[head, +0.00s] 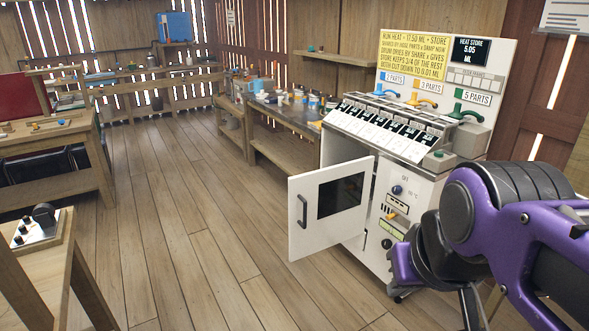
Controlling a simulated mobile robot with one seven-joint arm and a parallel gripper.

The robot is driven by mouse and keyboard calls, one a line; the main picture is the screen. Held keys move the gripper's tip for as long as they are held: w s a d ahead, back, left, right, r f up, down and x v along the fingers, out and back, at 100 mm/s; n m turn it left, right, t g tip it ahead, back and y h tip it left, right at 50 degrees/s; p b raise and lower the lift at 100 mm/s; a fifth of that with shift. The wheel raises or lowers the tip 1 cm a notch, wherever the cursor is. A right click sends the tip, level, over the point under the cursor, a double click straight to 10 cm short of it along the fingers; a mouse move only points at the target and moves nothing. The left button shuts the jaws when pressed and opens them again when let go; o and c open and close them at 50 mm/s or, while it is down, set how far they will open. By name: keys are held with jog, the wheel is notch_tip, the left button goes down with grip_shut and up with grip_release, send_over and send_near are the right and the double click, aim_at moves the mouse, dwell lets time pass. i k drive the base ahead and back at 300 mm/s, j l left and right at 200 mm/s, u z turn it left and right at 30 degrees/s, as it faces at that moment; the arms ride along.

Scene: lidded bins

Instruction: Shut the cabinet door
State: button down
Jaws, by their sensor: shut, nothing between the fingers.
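The white cabinet door (329,208) stands wide open, swung out to the left of the white cabinet (405,187). It has a dark window and a dark handle (302,211) near its free left edge. My gripper (470,306) is at the lower right, in front of the cabinet's right side, and points downward. It is shut and empty, apart from the door and to the right of it. The purple arm hides part of the cabinet's lower right. The inside of the cabinet is mostly hidden behind the door.
The cabinet's control panel (397,213) is right of the door. Several colored valves and a yellow sign (414,57) are above. A workbench (285,120) with jars stands behind. A small wooden table (62,255) is at the lower left. The floor (200,215) left of the door is clear.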

aim_at(328, 207)
jog(key=i+j, duration=0.3)
jog(key=i+j+z, duration=0.1)
jog(key=i+j, duration=0.2)
jog(key=i, duration=0.25)
